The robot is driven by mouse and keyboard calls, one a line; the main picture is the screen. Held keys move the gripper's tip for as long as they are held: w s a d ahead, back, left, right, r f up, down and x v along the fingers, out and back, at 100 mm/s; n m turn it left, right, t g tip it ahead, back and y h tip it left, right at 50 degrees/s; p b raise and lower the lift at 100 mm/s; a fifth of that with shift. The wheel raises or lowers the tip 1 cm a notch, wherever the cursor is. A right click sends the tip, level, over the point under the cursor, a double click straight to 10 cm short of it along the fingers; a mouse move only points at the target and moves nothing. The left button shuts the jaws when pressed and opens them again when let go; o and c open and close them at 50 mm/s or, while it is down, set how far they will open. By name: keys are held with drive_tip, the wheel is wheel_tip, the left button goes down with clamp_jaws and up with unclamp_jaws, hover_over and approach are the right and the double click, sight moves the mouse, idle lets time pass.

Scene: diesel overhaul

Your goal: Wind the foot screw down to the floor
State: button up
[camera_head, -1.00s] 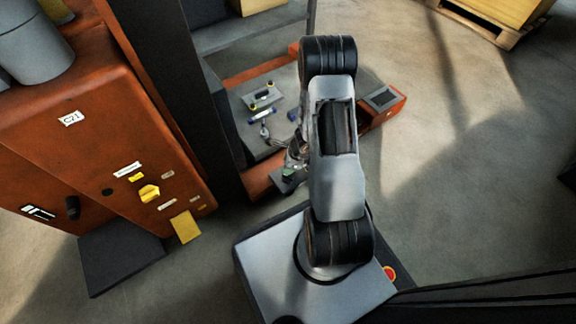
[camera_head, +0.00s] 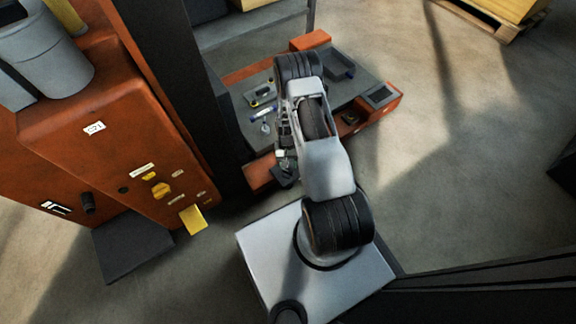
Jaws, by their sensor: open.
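I cannot make out the foot screw for certain in the head view. My gripper (camera_head: 284,168) points down near the front edge of the low orange bench (camera_head: 262,174), left of my grey and black arm. It is small and partly blurred, and its jaws are open. I see nothing held between them.
The orange cabinet (camera_head: 110,150) and a dark post (camera_head: 172,85) stand left of my arm. The bench's grey top (camera_head: 240,118) carries small tools and a dark tray (camera_head: 341,66). A pallet (camera_head: 490,28) stands at the back right.

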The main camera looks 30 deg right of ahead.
sight(289, 172)
drive_tip(key=n+h, duration=0.1)
drive_tip(key=n, duration=0.4)
drive_tip(key=shift+a+f+h+b, duration=0.1)
drive_tip(key=shift+f+h+b, duration=0.3)
drive_tip(key=n+h, duration=0.1)
drive_tip(key=n, duration=0.2)
drive_tip(key=n+h, duration=0.1)
drive_tip(key=n, duration=0.2)
drive_tip(key=shift+f+n+t+b, duration=0.2)
drive_tip(key=shift+n+t+b, duration=0.1)
drive_tip(key=shift+f+b, duration=0.65)
drive_tip(key=shift+f, duration=0.1)
drive_tip(key=shift+f, duration=0.1)
drive_tip(key=shift+f+b, duration=1.45)
drive_tip(key=shift+f, duration=0.05)
drive_tip(key=shift+r, duration=0.2)
drive_tip(key=shift+r+p, duration=0.65)
drive_tip(key=shift+c, duration=0.4)
